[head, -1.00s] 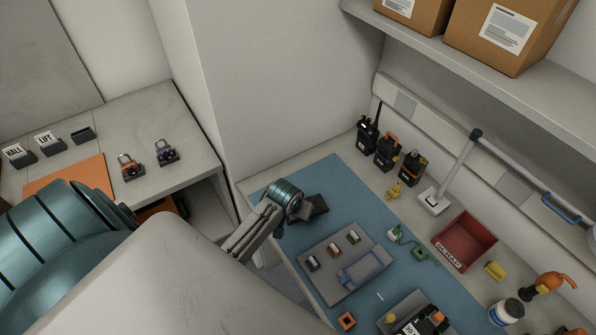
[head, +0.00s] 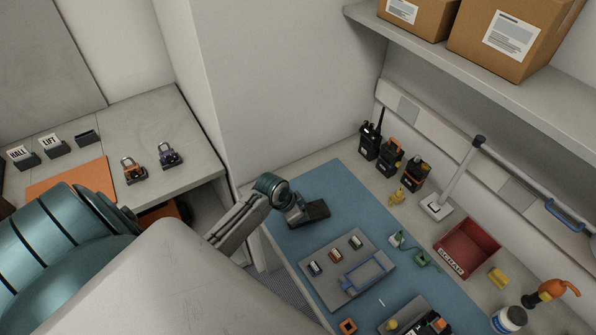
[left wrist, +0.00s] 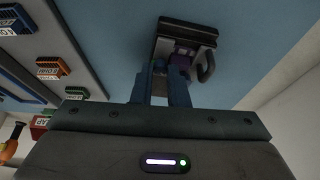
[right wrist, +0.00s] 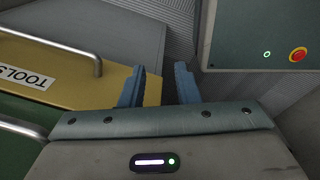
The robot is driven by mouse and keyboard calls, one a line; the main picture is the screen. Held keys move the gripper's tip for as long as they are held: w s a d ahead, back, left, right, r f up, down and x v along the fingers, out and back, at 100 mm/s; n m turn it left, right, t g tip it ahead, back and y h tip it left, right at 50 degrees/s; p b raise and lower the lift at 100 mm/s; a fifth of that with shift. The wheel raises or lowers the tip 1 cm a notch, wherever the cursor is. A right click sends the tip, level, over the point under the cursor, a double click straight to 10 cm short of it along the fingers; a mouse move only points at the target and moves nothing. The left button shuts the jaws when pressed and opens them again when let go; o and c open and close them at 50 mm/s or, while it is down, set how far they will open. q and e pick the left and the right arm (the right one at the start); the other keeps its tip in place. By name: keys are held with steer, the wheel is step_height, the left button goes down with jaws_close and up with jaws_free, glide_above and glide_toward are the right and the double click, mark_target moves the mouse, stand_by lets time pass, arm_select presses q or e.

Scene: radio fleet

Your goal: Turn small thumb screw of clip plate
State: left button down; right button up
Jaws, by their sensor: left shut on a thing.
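The clip plate (head: 316,213) is a small dark block on the blue mat, near its left edge. In the left wrist view the clip plate (left wrist: 186,30) shows a dark body, a curved loop on its right and a purple part (left wrist: 183,58), apparently the small thumb screw. My left gripper (left wrist: 168,75) has its blue fingertips close together at the purple part and is shut on it; the fingers partly hide it. In the head view my left gripper (head: 296,213) is beside the clip plate. My right gripper (right wrist: 160,75) is open and empty, away from the mat.
A grey tray (head: 327,270) with small coloured blocks stands on the blue mat (head: 330,185). Several radios (head: 390,157) stand at the back. A red scrap bin (head: 467,247) is to the right. Below my right gripper is a yellow "TOOLS" drawer (right wrist: 75,75).

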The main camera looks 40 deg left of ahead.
stand_by(0.4)
arm_select(q)
steer(key=c, duration=1.4)
jaws_free()
steer(key=shift+r, duration=0.1)
steer(key=shift+s+a+r, duration=0.15)
steer(key=shift+a+r, duration=0.05)
steer(key=shift+r, duration=0.15)
steer(key=b+v, duration=0.3)
steer(key=v, duration=0.6)
steer(key=shift+r, duration=0.35)
steer(key=shift+s, duration=0.15)
